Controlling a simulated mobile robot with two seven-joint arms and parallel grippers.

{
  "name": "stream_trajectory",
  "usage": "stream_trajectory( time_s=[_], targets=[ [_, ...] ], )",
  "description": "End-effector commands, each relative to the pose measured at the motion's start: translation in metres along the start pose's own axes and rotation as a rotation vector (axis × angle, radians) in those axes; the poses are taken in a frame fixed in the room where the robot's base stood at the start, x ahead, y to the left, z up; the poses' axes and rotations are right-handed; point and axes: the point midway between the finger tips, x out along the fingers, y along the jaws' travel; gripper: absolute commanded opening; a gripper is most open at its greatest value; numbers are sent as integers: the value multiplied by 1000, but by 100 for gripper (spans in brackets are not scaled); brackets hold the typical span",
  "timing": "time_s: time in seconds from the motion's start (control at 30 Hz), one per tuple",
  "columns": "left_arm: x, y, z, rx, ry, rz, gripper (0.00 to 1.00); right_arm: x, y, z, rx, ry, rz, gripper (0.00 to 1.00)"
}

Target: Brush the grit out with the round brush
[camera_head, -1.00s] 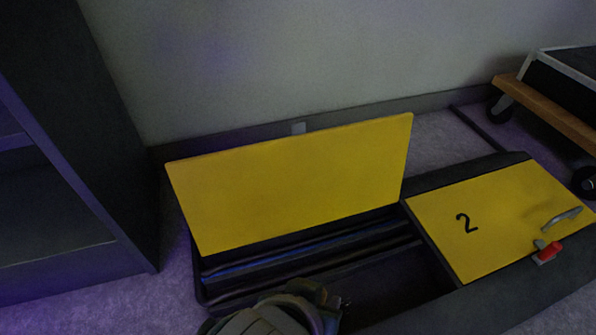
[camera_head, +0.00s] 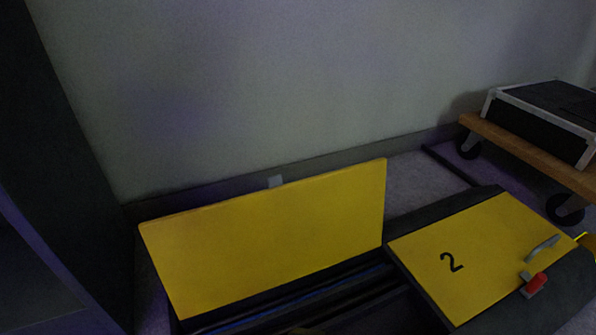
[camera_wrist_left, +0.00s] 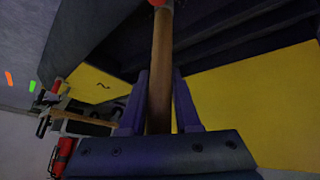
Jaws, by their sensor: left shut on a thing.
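My left gripper (camera_wrist_left: 160,88) is shut on a wooden handle (camera_wrist_left: 160,70), which looks like the round brush's. The handle runs up to a red-orange part at the top edge of the left wrist view, and no bristles show. In the head view the dark cable run lies below an open yellow lid (camera_head: 270,240), which stands up along its back. Dark and blue cables (camera_head: 300,305) show inside the run. Beside it is a closed yellow lid (camera_head: 480,250) marked 2, with a grey handle and a red latch (camera_head: 536,285). I cannot make out grit. My right gripper is out of view.
A dark cabinet (camera_head: 65,150) stands at the left, and a pale wall rises behind the run. A wooden dolly (camera_head: 530,148) with a black case (camera_head: 545,120) is at the back right. A red cylinder (camera_wrist_left: 62,155) shows in the left wrist view.

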Motion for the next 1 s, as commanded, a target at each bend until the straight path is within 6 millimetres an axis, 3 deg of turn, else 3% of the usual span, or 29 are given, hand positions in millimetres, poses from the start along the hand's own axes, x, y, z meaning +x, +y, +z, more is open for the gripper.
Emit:
stream_trajectory(
  time_s=[0.1,1.0],
  targets=[
    [-9,-4,6,-8,-8,7,0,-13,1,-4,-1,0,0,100],
    [-32,-50,31,4,-11,2,0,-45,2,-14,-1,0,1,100]
  ],
)
